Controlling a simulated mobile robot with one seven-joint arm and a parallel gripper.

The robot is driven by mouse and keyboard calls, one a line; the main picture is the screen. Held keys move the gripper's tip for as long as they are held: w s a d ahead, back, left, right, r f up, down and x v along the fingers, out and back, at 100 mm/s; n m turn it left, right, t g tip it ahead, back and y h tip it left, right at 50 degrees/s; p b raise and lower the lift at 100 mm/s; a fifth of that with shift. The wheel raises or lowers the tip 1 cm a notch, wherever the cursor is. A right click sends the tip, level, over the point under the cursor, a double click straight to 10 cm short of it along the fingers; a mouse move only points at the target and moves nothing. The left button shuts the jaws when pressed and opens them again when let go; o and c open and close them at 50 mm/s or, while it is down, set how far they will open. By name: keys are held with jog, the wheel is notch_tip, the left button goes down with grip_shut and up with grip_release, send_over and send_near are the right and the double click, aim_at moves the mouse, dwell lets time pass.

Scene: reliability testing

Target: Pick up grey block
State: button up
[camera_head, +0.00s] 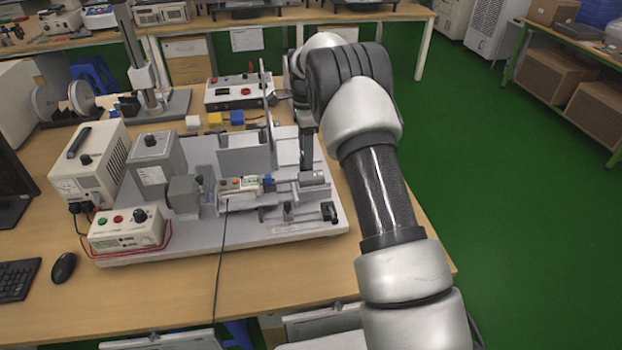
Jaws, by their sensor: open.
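Three small blocks stand in a row on the wooden table, behind the test rig. The leftmost is a pale grey, nearly white block (193,122). Beside it are a yellow block (215,119) and a blue block (237,117). My arm reaches in from the lower right and bends down beyond its dark elbow. My gripper (281,97) shows only as a small dark part behind the rig's upright plate, to the right of the blocks and apart from them. It is open; its fingers are mostly hidden. No block is seen in it.
The test rig on its pale base plate (270,236) fills the middle of the table, with an upright plate (267,120) near my gripper. A control box (238,91) stands behind the blocks. A stand (142,75) is at the back left. The table's front is mostly clear.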

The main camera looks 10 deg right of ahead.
send_over(306, 175)
jog(key=f, duration=0.2)
jog(key=s+f, duration=0.1)
jog(key=f, duration=0.1)
jog(key=shift+f, duration=0.4)
jog(key=shift+w+f+p, duration=0.2)
jog(key=shift+w+f, duration=0.05)
jog(key=shift+f, duration=0.85)
jog(key=shift+w+f+p, duration=0.15)
jog(key=shift+w+f, duration=0.05)
jog(key=shift+f, duration=0.9)
jog(key=c, duration=1.2)
jog(key=shift+r, duration=0.1)
